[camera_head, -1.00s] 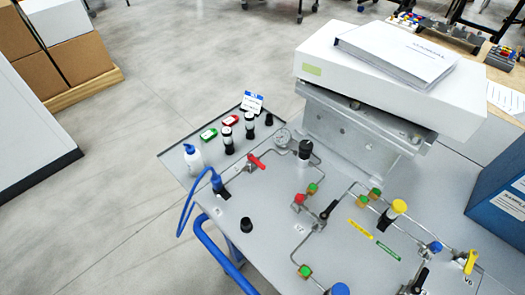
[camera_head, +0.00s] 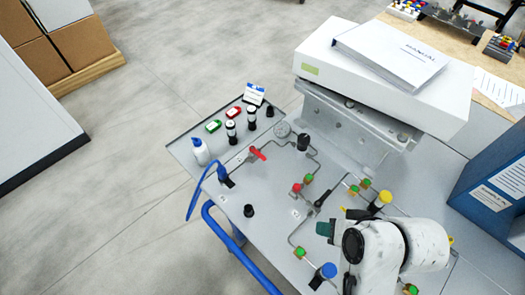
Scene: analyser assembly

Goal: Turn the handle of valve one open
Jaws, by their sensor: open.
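The analyser panel (camera_head: 275,205) carries thin tubing and several valves. A red lever handle (camera_head: 258,153) sits at its upper left, tilted across the tube, beside the round gauge (camera_head: 282,129). A black lever handle (camera_head: 323,198) sits near the middle. I cannot read which valve is number one. My gripper (camera_head: 331,231) is only partly seen, as dark parts at the left of my white arm, above the panel's lower right. It is open, with nothing seen in it, below the black handle and well away from the red one. My arm hides part of the lower right panel.
A white box with a manual (camera_head: 392,55) stands on a metal bracket behind the panel. A blue binder (camera_head: 490,195) stands at right. A white bottle (camera_head: 200,152), blue cable (camera_head: 193,200) and black-capped vials line the left edge. Yellow (camera_head: 384,198) and blue (camera_head: 328,270) knobs rise near my arm.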

